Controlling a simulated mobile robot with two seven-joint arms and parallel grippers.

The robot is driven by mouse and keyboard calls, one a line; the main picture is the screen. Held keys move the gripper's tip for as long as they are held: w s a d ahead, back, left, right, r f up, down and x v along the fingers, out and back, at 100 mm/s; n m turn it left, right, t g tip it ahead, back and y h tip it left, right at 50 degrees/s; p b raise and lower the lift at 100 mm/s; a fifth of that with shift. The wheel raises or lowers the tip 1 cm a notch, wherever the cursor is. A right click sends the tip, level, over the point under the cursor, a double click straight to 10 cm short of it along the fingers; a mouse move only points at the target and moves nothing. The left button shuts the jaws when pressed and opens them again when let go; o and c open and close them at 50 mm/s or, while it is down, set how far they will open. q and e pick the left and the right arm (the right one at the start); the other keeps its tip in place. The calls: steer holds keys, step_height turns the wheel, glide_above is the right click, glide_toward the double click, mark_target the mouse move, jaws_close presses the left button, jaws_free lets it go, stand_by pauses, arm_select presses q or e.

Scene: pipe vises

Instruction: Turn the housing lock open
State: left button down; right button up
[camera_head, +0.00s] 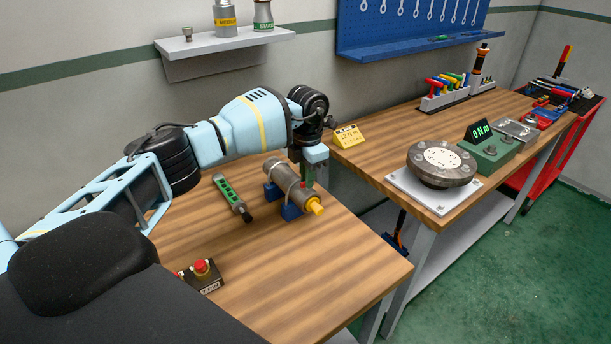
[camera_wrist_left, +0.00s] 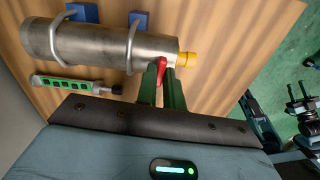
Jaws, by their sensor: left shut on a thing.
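The housing is a grey metal cylinder (camera_head: 283,181) with a yellow end piece (camera_head: 316,207), lying in blue supports (camera_head: 290,212) on the near wooden table. It spans the upper left of the left wrist view (camera_wrist_left: 95,43), with two metal straps around it. A small red lever (camera_wrist_left: 160,67), apparently the lock, sits beside the yellow end. My left gripper (camera_wrist_left: 162,78) has its green fingers on either side of this lever and is shut on it.
A green tool with a black tip (camera_head: 231,196) lies left of the housing. A control box with a red button (camera_head: 203,274) is near the front. The table's front right is clear.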

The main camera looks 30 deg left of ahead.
arm_select(q)
steer(key=shift+n, duration=0.4)
steer(key=c, duration=1.5)
jaws_free()
steer(key=shift+r, duration=3.9)
